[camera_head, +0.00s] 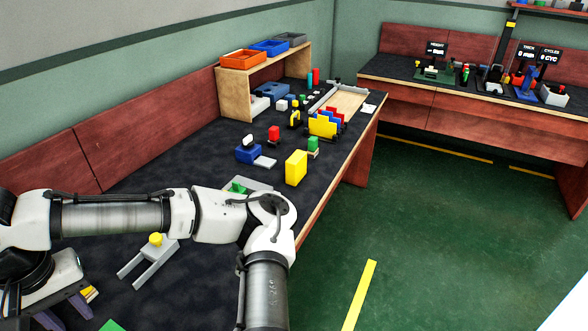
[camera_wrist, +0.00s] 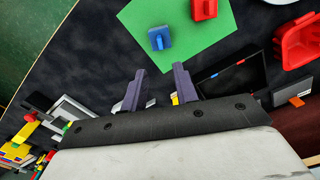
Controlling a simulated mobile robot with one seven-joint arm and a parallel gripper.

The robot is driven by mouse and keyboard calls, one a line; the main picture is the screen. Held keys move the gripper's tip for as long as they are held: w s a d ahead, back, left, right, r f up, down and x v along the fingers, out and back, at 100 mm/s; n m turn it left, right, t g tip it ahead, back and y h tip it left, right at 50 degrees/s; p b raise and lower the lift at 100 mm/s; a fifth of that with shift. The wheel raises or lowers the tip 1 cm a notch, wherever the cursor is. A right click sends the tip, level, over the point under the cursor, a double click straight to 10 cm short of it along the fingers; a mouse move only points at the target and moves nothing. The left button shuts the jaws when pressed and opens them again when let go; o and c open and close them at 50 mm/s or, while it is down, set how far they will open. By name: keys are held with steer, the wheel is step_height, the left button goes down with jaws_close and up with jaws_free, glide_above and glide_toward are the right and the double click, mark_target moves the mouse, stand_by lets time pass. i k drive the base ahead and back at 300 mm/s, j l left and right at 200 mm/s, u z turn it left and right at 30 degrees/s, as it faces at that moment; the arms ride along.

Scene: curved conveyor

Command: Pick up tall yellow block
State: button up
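The tall yellow block (camera_head: 296,168) stands upright on the dark table near its right edge, in the middle of the head view. My gripper (camera_head: 63,312) is at the lower left of the head view, well apart from the block. In the wrist view my gripper (camera_wrist: 160,86) shows two purple fingers spread apart with nothing held between them. Yellow shapes (camera_wrist: 15,153) show at the lower left of the wrist view; I cannot tell whether the block is among them.
A grey forked fixture with a yellow knob (camera_head: 155,240), a blue block (camera_head: 248,154) and a yellow stepped stand (camera_head: 322,126) are on the table. A green sheet (camera_wrist: 205,45) carries blue and red pieces. A red bin (camera_wrist: 298,42) is at the right. My arm crosses the near table.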

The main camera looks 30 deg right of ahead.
mark_target(296, 164)
steer(key=i+l+z, duration=0.2)
steer(key=i+l, duration=0.15)
steer(key=l, duration=0.3)
steer(key=i+l+z, duration=0.2)
steer(key=i+l, duration=0.15)
steer(key=l, duration=0.25)
steer(key=i+l+z, duration=0.2)
steer(key=i+l, duration=0.2)
steer(key=l, duration=0.15)
